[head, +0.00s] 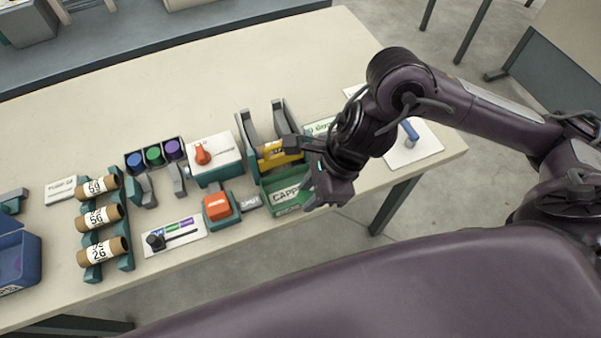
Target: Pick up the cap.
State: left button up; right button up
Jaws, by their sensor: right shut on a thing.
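My right gripper (312,172) reaches in from the right over the green capper station (288,196). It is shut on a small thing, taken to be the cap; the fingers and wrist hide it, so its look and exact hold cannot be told. A yellow piece (281,153) with a tan end lies in the capper station, just left of the gripper. I cannot tell whether the gripper touches it. My left gripper is not in view.
Left of the capper stand a white-and-green box with an orange knob (202,153) and an orange block (217,206). Farther left are blue, green and purple pots (153,155) and labelled tubes (103,218) on a rack. The table's back half (200,80) is clear.

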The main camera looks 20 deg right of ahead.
jog(key=s+p, duration=0.9)
jog(key=s, duration=0.3)
jog(key=shift+d, duration=0.15)
